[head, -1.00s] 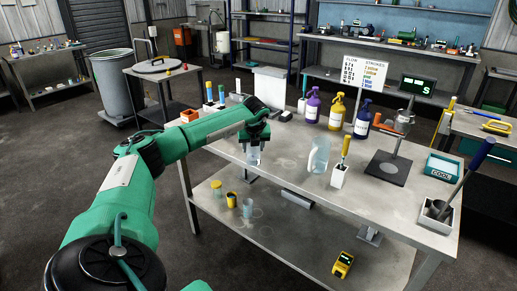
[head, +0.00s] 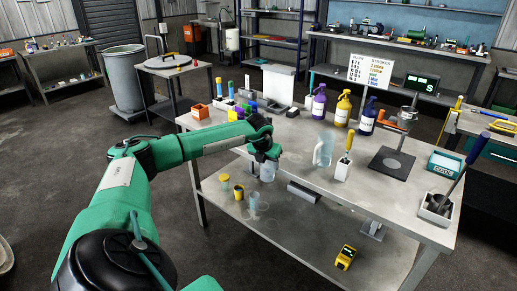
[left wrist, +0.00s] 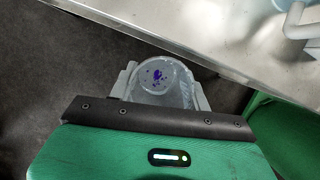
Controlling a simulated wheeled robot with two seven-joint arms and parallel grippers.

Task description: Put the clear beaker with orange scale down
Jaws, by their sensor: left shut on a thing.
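My left gripper (head: 266,160) is shut on a clear beaker (head: 267,173), held upright at the bench's front edge, above the lower shelf in the head view. In the left wrist view the beaker (left wrist: 158,76) sits between the two grey fingers, with purple spots visible inside it. Its scale colour cannot be made out. My right gripper is not in view.
A clear jug (head: 324,150) and a white holder (head: 343,170) stand on the benchtop. The lower shelf (head: 300,245) carries a yellow-topped jar (head: 225,181), a dark cup (head: 239,192), a clear vessel (head: 254,203) and a yellow device (head: 346,257). The shelf's middle is clear.

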